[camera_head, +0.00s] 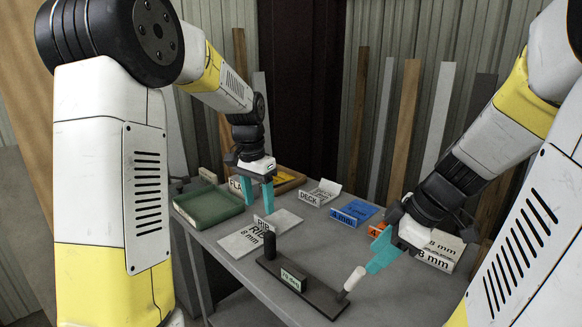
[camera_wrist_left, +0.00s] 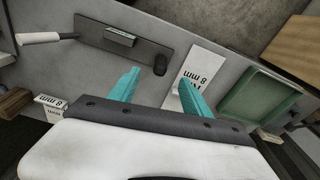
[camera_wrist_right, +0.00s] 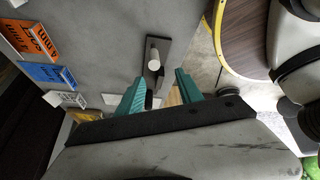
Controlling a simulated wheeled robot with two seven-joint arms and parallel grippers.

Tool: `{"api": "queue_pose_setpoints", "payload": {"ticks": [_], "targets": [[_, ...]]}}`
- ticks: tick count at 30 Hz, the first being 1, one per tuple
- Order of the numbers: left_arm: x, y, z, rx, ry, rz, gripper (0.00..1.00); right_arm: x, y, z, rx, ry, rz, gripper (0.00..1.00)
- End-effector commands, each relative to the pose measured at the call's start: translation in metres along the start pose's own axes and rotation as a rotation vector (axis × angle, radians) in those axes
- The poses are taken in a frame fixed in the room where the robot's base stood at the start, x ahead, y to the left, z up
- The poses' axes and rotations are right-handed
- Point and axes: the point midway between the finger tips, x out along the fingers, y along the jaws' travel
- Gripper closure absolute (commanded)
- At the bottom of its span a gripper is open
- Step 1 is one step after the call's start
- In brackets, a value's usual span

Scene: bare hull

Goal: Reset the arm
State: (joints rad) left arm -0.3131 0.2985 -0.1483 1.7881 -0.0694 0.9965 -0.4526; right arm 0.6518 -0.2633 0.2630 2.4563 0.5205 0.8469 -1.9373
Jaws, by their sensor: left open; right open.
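My left gripper (camera_head: 257,202) is open and empty above the table, beside the white plates marked RIB 8 mm (camera_head: 245,239). In the left wrist view its fingers (camera_wrist_left: 160,88) stand wide apart with bare tabletop between them. My right gripper (camera_head: 373,264) is open close to the white handle (camera_head: 355,279) at the right end of a dark base (camera_head: 321,300). In the right wrist view the handle (camera_wrist_right: 153,64) shows just past the spread fingers (camera_wrist_right: 158,84). I cannot tell whether a finger touches it. A black peg (camera_head: 269,244) stands at the base's far end.
A green tray (camera_head: 209,207) lies at the table's left. A DECK holder (camera_head: 321,193), a blue holder (camera_head: 354,211), an orange holder (camera_head: 377,229) and a white 8 mm holder (camera_head: 438,252) line the back and right. Planks (camera_head: 405,125) lean behind. The near left tabletop is clear.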

Motion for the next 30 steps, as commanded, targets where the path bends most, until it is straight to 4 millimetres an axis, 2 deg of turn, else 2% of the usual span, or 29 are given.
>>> {"api": "queue_pose_setpoints", "payload": {"ticks": [1, 6, 13, 18, 22, 27, 30], "targets": [[-0.018, 0.002, 0.014, -0.038, 0.034, -0.001, 0.44, -0.004, -0.004, -0.006, 0.041, -0.018, 0.011, 0.57], [-0.057, 0.016, 0.055, -0.155, 0.132, -0.003, 0.44, -0.018, -0.015, -0.020, 0.236, -0.064, 0.062, 0.57], [-0.093, 0.042, 0.114, -0.308, 0.260, -0.011, 0.44, -0.040, -0.027, -0.036, 0.505, -0.068, 0.160, 0.57], [-0.106, 0.065, 0.156, -0.416, 0.353, -0.021, 0.44, -0.057, -0.035, -0.046, 0.709, -0.023, 0.237, 0.57], [-0.108, 0.081, 0.183, -0.490, 0.415, -0.029, 0.44, -0.069, -0.040, -0.052, 0.855, 0.031, 0.280, 0.57], [-0.105, 0.094, 0.205, -0.554, 0.469, -0.038, 0.44, -0.080, -0.043, -0.057, 0.992, 0.092, 0.308, 0.57], [-0.104, 0.098, 0.211, -0.571, 0.482, -0.041, 0.44, -0.082, -0.044, -0.058, 1.033, 0.110, 0.313, 0.57]]}}
